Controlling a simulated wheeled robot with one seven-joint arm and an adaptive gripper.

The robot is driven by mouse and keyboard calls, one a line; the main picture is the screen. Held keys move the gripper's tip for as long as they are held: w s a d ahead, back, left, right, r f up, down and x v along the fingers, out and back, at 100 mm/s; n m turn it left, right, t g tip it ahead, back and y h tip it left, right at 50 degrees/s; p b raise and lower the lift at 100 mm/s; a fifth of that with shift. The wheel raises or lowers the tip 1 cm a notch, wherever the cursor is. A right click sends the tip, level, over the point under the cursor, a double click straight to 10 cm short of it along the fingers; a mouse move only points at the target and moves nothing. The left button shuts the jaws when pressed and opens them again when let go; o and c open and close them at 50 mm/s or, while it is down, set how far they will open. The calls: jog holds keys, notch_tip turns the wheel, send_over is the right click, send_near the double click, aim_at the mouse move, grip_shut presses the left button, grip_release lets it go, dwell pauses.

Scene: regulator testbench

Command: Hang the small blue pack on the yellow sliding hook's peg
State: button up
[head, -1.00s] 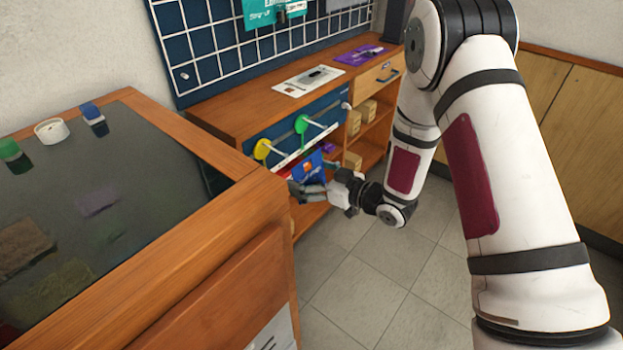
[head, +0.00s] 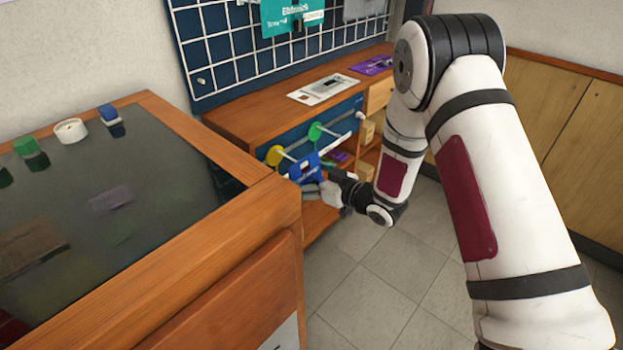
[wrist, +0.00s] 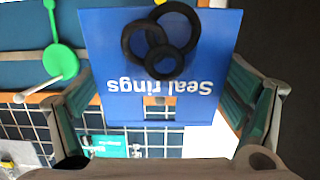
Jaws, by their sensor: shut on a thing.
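The small blue pack (head: 303,169), printed "Seal rings" with black rings on it, is held by my gripper (head: 316,191). In the wrist view the pack (wrist: 105,60) appears upside down, with a finger close against each side edge. The yellow sliding hook (head: 274,156) has a round yellow plate and a pale peg pointing out to the right. The pack is just below and right of this hook in the head view. I cannot tell whether the pack touches the peg.
A green hook (head: 315,131) with its own peg is right of the yellow one; it also shows in the wrist view (wrist: 60,62). A wooden counter (head: 240,120) lies above the hooks, and shelves with small boxes (head: 366,131) are at right. A glass-topped cabinet (head: 235,212) stands at left.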

jog(key=shift+r+x, duration=0.15)
jog(key=shift+x, duration=0.55)
jog(key=shift+r+x, duration=0.15)
jog(key=shift+x, duration=0.55)
jog(key=shift+w+a+f+b, duration=0.45)
jog(key=shift+a+b, duration=0.15)
jog(key=shift+b, duration=0.2)
jog(key=o, duration=0.9)
